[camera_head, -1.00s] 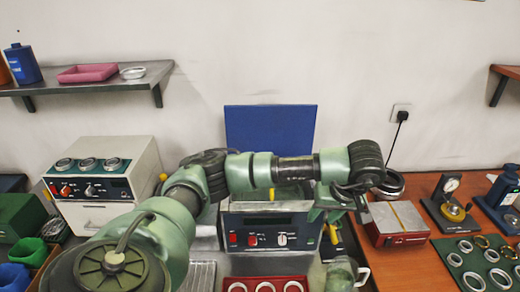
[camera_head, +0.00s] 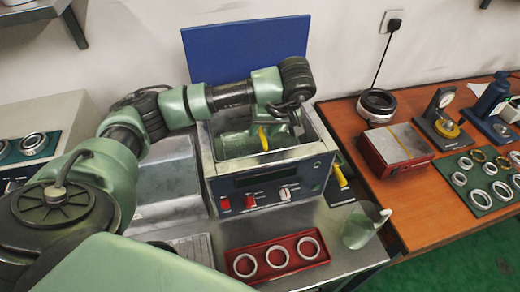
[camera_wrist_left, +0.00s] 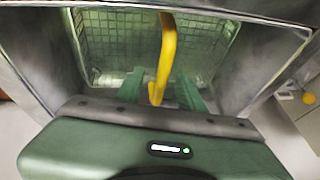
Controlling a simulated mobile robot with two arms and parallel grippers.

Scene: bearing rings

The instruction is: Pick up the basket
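The basket is a wire-mesh basket (camera_wrist_left: 112,38) inside the open tank of a grey bench machine (camera_head: 262,196). Its yellow handle (camera_wrist_left: 167,45) also shows in the head view (camera_head: 263,139). My left gripper (camera_wrist_left: 160,86) reaches down over the tank. Its two green fingers are apart, with the lower end of the yellow handle showing between them; I cannot tell whether they touch it. In the head view my left wrist and forearm cover part of the tank. My right gripper is not in view.
A blue panel (camera_head: 245,48) stands behind the machine. In front are a red tray (camera_head: 276,258) of rings and a translucent jug (camera_head: 363,227). At the right a wooden table carries a red box (camera_head: 394,148), gauges and a green mat (camera_head: 486,180) with several rings.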

